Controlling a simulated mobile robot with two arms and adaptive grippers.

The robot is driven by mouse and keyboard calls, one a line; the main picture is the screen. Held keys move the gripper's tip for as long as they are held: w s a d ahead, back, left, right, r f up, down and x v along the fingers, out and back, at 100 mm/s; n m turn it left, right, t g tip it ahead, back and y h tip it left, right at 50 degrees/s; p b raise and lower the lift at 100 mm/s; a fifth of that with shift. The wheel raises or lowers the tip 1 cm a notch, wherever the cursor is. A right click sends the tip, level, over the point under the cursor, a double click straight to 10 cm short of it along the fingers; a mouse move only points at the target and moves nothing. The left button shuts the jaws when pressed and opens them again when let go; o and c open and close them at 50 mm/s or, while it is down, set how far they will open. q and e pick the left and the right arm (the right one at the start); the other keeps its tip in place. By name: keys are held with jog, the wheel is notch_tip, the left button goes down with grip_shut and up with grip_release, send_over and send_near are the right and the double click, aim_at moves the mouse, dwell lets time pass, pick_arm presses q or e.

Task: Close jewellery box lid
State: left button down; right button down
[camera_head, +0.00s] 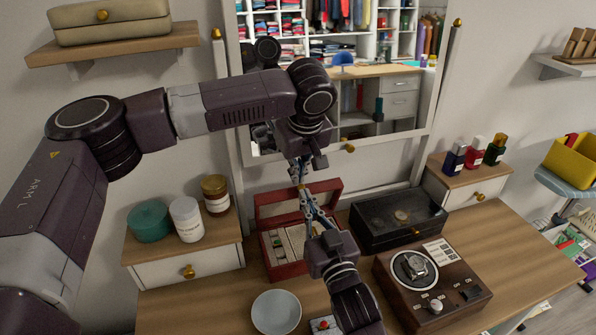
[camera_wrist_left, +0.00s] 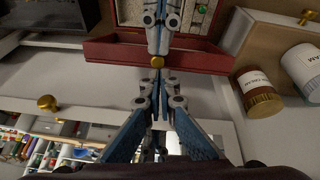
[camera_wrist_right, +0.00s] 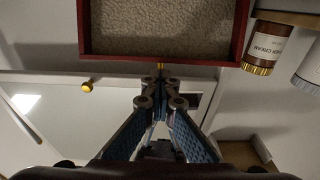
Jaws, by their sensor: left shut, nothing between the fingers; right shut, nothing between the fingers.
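The red jewellery box (camera_head: 287,270) stands on the wooden table, its lid (camera_head: 267,210) raised at the back. Pale compartments with small jewellery show inside. The lid's red rim also shows in the left wrist view (camera_wrist_left: 110,52), and its beige lining fills the top of the right wrist view (camera_wrist_right: 165,27). My left gripper (camera_head: 299,181) is shut, pointing down at the raised lid's edge. My right gripper (camera_head: 304,192) is shut and empty, reaching up in front of the lid from the near side. The two sets of fingertips are close together; whether either touches the lid is unclear.
A black watch case (camera_head: 398,218) and a brown watch stand (camera_head: 432,283) are right of the box. Jars (camera_head: 187,219) stand on the left drawer unit. A pale bowl (camera_head: 276,312) lies in front. A mirror (camera_head: 385,110) is behind the box.

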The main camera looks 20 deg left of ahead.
pick_arm(q)
jog(key=shift+s+d+f, duration=0.35)
jog(key=shift+s+d, duration=0.25)
jog(key=shift+s, duration=0.2)
pick_arm(e)
jog(key=c, duration=2)
grip_release()
jog(key=shift+o, duration=0.2)
jog(key=shift+s, duration=0.1)
